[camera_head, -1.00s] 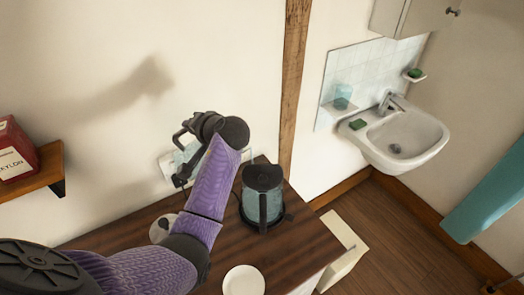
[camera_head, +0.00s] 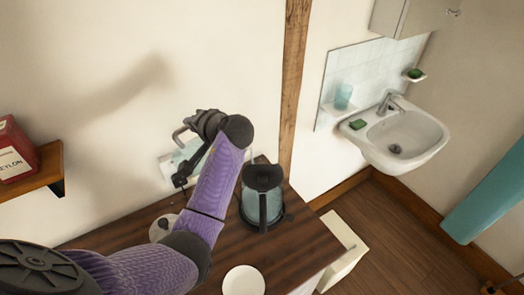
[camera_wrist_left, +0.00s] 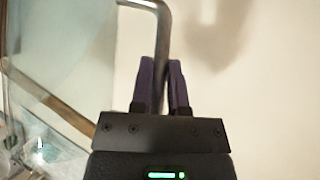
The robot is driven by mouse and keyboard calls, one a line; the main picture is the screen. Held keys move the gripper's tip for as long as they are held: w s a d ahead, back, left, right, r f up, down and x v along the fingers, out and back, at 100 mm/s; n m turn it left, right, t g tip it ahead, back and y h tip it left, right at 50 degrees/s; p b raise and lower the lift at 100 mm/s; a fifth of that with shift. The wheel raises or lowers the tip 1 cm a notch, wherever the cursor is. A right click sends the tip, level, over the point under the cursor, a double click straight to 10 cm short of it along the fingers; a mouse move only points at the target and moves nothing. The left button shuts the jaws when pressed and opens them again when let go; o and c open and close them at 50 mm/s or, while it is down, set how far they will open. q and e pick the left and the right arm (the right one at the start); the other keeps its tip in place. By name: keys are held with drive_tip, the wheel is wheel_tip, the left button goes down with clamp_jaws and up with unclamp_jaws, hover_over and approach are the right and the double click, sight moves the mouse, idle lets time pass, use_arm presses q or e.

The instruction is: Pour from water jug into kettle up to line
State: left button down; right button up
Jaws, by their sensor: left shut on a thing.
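The kettle (camera_head: 263,212) has a clear glass body with a black lid, handle and base. It stands upright on the dark wood counter. The water level and fill line cannot be read. My right gripper is not in view.
A white round dish (camera_head: 243,281) lies at the counter's front, and another white round item (camera_head: 161,228) is partly behind my arm. A wooden post (camera_head: 294,80) stands behind the kettle. A red box (camera_head: 12,150) sits on the left shelf. A sink (camera_head: 405,138) is at the right.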

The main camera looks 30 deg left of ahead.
use_arm(q)
drive_tip(key=shift+w+d+r+m+y, duration=0.3)
drive_tip(key=shift+d+r+y, duration=0.1)
drive_tip(key=shift+r, duration=0.25)
idle(1.9)
